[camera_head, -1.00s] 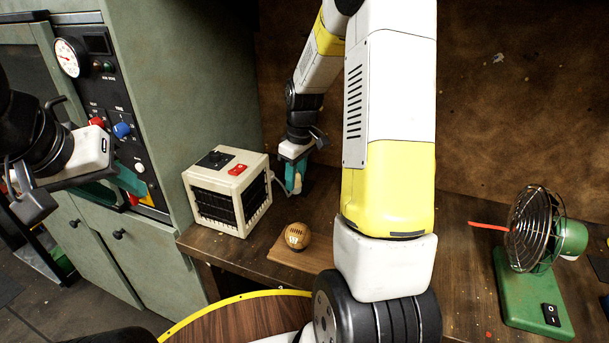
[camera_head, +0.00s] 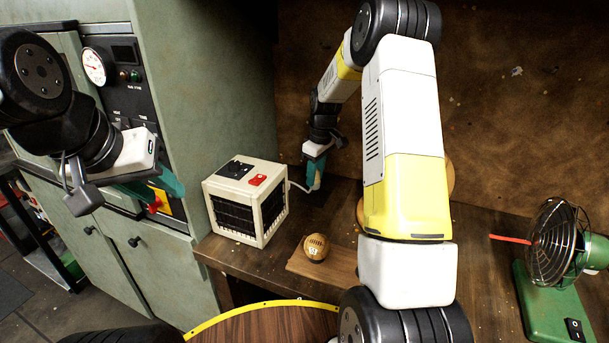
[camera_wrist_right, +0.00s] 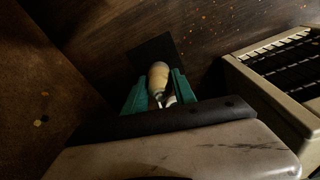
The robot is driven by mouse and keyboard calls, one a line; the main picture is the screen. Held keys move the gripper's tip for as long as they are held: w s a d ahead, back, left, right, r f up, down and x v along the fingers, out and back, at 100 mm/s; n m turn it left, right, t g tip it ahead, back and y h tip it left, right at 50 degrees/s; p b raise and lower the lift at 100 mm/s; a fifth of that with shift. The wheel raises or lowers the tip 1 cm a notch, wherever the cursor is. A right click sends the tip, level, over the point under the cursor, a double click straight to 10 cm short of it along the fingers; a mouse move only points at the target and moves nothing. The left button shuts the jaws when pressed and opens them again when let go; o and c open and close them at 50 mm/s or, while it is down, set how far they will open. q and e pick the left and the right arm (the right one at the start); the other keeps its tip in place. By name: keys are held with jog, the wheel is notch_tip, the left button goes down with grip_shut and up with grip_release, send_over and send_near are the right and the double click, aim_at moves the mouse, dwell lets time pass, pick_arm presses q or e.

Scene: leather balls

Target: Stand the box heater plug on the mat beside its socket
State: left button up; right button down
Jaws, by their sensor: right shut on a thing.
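The cream box heater (camera_head: 245,211) with a red switch stands on the wooden bench, and its white cord (camera_head: 299,187) runs right to the plug. My right gripper (camera_head: 315,183) points down behind and right of the heater, shut on the pale plug (camera_wrist_right: 158,78). In the right wrist view the plug sits between the green fingers over the dark mat (camera_wrist_right: 151,47). The mat (camera_head: 322,199) also shows in the head view. I cannot tell whether the plug touches the mat. The socket is not clearly visible. My left gripper (camera_head: 162,186) hangs at the left, away from these things; its finger gap is unclear.
A brown leather ball (camera_head: 316,247) rests on a wooden board (camera_head: 330,265) in front of the heater. A green fan (camera_head: 557,250) with a red ribbon stands at the right. A green cabinet (camera_head: 200,120) borders the left. My right forearm hides part of the bench.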

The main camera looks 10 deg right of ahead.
aim_at(319, 172)
jog(key=shift+w, duration=0.25)
jog(key=shift+f, duration=1.75)
jog(key=shift+f, duration=0.2)
jog(key=c, duration=1)
grip_release()
jog(key=r, duration=0.8)
jog(key=s+d+r, duration=0.1)
jog(key=r, duration=0.3)
jog(key=shift+r, duration=0.15)
